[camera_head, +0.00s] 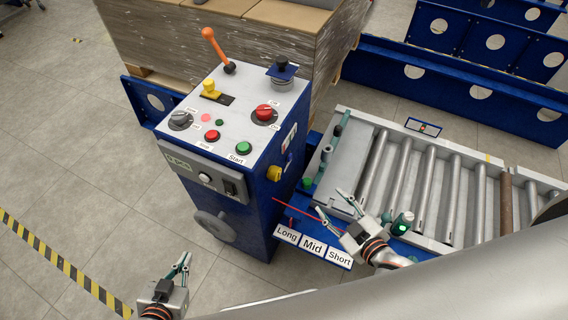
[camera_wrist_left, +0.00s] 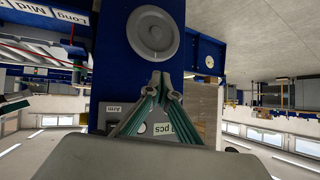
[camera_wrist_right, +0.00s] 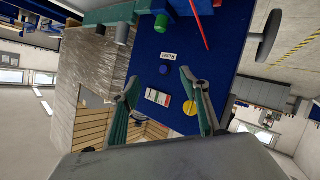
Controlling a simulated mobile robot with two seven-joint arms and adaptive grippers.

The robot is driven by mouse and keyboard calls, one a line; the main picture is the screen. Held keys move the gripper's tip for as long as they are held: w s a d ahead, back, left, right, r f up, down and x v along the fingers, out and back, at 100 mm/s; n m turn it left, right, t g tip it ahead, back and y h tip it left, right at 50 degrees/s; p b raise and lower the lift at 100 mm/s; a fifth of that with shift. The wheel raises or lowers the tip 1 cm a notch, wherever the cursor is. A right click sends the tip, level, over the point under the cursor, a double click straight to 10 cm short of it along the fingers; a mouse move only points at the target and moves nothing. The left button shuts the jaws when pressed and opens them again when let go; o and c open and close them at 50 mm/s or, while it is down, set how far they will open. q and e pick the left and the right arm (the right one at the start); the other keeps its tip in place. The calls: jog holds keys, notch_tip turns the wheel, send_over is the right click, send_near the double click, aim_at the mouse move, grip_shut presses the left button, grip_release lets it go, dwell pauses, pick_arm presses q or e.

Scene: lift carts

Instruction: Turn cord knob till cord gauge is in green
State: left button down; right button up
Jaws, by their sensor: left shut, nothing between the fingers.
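No knob or gauge has a readable cord label. A white gauge strip with red and green parts (camera_head: 289,137) is on the blue cabinet's right side, above a yellow knob (camera_head: 274,173). Both show in the right wrist view, the strip (camera_wrist_right: 158,98) and the knob (camera_wrist_right: 190,107); I cannot make out a pointer. My right gripper (camera_head: 332,200) is open and empty, right of the cabinet, apart from the knob. Its fingers (camera_wrist_right: 158,79) point toward that side. My left gripper (camera_head: 184,262) is shut and empty, low in front of the cabinet; its fingertips (camera_wrist_left: 161,80) meet.
The cabinet top (camera_head: 240,105) carries several buttons and an orange lever (camera_head: 216,50). A grey handwheel (camera_head: 214,226) is on its front. A roller conveyor (camera_head: 440,185), a thin red rod (camera_head: 312,215) and Long, Mid and Short labels (camera_head: 312,247) lie near my right gripper.

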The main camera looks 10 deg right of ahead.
jog(key=w+r+n+t+y+b, duration=0.1)
jog(key=w+r+n+b, duration=0.1)
jog(key=w+n, duration=0.2)
jog(key=n+g+y+b, duration=0.3)
jog(key=n+y+b, duration=0.6)
jog(key=n, duration=1.4)
send_near(280, 175)
jog(key=w+a+f+y+p, duration=0.1)
jog(key=w, duration=0.1)
jog(key=p+x, duration=0.1)
jog(key=x, duration=0.5)
jog(key=shift+a+r, duration=0.15)
jog(key=shift+a, duration=0.2)
jog(key=shift+w+a, duration=0.15)
jog(key=shift+a, duration=0.15)
pick_arm(q)
notch_tip(280, 175, down, 8)
jog(key=shift+a+r, duration=0.15)
jog(key=shift+a, duration=0.3)
jog(key=shift+s, duration=0.1)
pick_arm(e)
jog(key=c, duration=1.1)
